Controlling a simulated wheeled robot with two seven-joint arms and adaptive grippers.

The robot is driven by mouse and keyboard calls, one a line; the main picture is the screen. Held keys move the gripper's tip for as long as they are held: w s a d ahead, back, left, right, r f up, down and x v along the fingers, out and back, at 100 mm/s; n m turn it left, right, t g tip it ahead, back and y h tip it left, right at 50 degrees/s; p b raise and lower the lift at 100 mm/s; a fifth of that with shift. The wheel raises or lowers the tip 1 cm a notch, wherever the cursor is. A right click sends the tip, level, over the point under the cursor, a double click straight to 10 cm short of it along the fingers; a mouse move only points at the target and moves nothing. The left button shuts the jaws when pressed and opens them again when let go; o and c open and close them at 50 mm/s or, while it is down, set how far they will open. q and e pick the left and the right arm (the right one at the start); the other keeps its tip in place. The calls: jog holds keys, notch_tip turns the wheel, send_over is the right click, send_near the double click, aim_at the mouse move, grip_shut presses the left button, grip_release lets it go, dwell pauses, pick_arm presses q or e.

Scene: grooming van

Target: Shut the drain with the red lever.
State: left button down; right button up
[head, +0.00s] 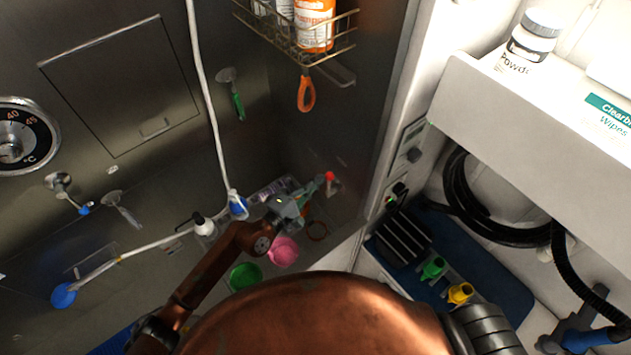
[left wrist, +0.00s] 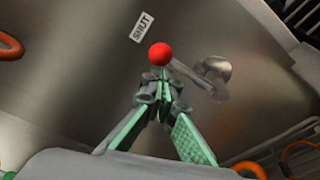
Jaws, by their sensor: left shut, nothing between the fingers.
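The red lever shows as a small red knob (head: 329,175) on a pale stem low on the steel wall at the tub's far right corner. In the left wrist view the red knob (left wrist: 160,54) appears just beyond the fingertips, beside a silver fitting (left wrist: 215,70). A "SHUT" label (left wrist: 143,27) is on the wall up and left of the knob. My left gripper (head: 318,184) reaches to the lever. Its green fingers (left wrist: 161,88) are shut and empty, close to the knob; I cannot tell if they touch. The drain itself is not clearly visible. My right gripper is out of view.
A pink bowl (head: 283,250) and a green bowl (head: 245,276) lie in the tub below my left arm. A white bottle (head: 204,226) and a blue bottle (head: 237,204) stand left of the gripper. An orange-handled tool (head: 306,93) hangs from the wire shelf above.

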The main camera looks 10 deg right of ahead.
pick_arm(q)
jog(key=s+a+b, duration=0.3)
jog(key=a+b, duration=0.2)
jog(key=a, duration=0.6)
jog(key=shift+s+f+b, duration=0.25)
jog(key=shift+b, duration=0.1)
